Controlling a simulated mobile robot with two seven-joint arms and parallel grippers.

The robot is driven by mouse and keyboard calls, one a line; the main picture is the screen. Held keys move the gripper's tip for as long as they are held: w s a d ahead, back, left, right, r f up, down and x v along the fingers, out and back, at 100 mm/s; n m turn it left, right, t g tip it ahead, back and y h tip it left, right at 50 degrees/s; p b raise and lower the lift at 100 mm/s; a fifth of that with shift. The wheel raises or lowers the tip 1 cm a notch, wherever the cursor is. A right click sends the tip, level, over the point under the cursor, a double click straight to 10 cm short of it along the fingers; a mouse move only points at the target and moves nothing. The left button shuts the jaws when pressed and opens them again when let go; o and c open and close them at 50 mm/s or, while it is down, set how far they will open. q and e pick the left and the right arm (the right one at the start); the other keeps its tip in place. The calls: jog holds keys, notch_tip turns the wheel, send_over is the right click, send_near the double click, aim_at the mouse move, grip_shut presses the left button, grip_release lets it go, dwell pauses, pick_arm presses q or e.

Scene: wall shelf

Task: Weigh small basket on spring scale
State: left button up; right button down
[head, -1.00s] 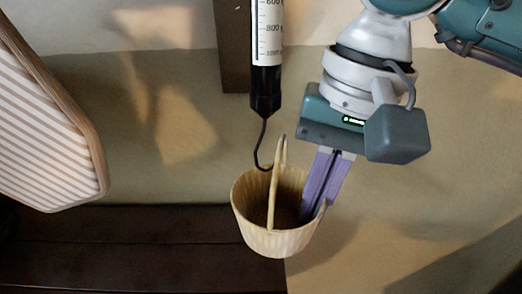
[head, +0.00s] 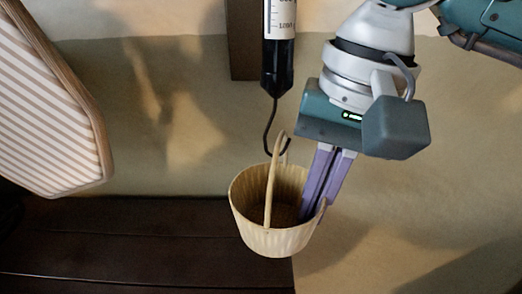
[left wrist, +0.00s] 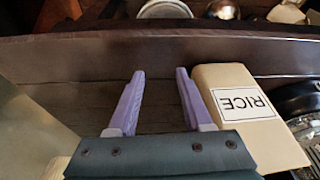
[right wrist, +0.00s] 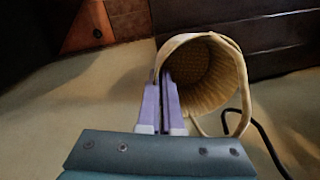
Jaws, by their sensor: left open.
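The small pale woven basket (head: 275,238) hangs upright in the air from my right gripper (head: 312,212), which is shut on its right rim. The basket opening and handle also show in the right wrist view (right wrist: 228,95), beside the closed fingers. The spring scale (head: 278,65) hangs above, with a black hook (head: 268,125) at its lower end. The hook's curved end overlaps the top of the basket handle (head: 272,185); I cannot tell whether it passes under it. My left gripper (left wrist: 160,75) is open and empty over dark wood.
A box labelled RICE (left wrist: 245,95) stands close to the right finger of my left gripper. A striped board (head: 45,110) is at the left in the head view. Metal dishes (left wrist: 165,8) sit past the wooden edge.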

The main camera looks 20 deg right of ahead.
pick_arm(q)
jog(key=shift+d+f+b, duration=0.1)
jog(key=shift+f+b, duration=0.75)
jog(key=shift+b, duration=0.05)
pick_arm(e)
jog(key=shift+a+f, duration=0.1)
jog(key=shift+f, duration=0.55)
pick_arm(q)
jog(key=shift+f, duration=0.1)
jog(key=shift+f, duration=0.15)
pick_arm(e)
jog(key=shift+f, duration=0.1)
pick_arm(q)
jog(key=shift+f+b, duration=0.1)
jog(key=shift+b, duration=0.4)
pick_arm(e)
jog(key=shift+f, duration=0.2)
jog(key=c, duration=1)
grip_release()
